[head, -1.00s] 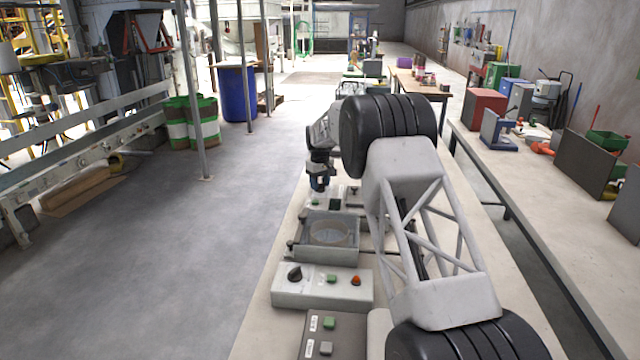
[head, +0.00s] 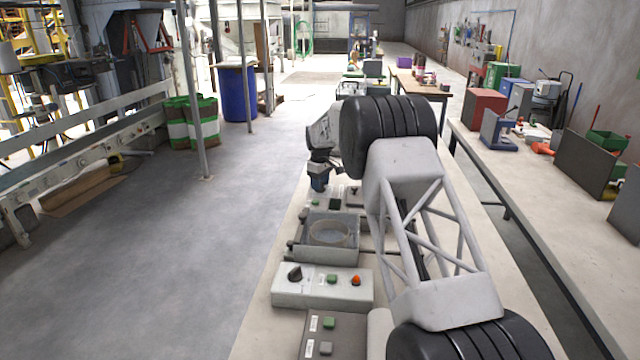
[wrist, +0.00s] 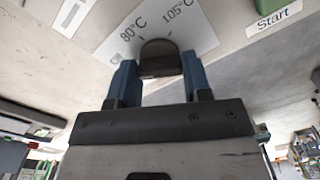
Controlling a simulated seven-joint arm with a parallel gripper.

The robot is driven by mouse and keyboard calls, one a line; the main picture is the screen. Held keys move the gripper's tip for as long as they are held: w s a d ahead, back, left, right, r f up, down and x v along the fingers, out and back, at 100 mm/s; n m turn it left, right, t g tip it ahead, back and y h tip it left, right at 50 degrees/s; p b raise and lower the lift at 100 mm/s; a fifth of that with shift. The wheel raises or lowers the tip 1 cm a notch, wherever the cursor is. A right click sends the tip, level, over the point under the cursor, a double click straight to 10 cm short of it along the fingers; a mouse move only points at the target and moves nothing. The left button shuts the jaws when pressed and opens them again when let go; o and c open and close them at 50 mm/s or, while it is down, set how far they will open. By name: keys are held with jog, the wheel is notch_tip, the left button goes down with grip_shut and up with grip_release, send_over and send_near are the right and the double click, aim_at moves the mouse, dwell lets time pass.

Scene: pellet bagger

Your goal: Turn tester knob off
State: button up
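A dark knob (wrist: 160,58) sits on a pale panel (wrist: 195,35) marked 80°C and 105°C in the wrist view. My gripper (wrist: 159,66) has its two blue fingers on either side of this knob, close against it with no clear gap. The knob lies between the two temperature marks at the picture's top. In the head view, my gripper (head: 319,186) reaches down at the far unit on the bench, and the knob there is hidden by it.
A grey box with a round dish (head: 330,232) stands nearer on the bench. In front of it is a pale control box (head: 322,290) with a black knob (head: 294,273), a green button and an orange button. A Start label (wrist: 273,20) shows beside a green button.

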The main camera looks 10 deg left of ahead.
jog(key=o, duration=0.4)
jog(key=shift+r, duration=0.1)
jog(key=shift+r, duration=3.8)
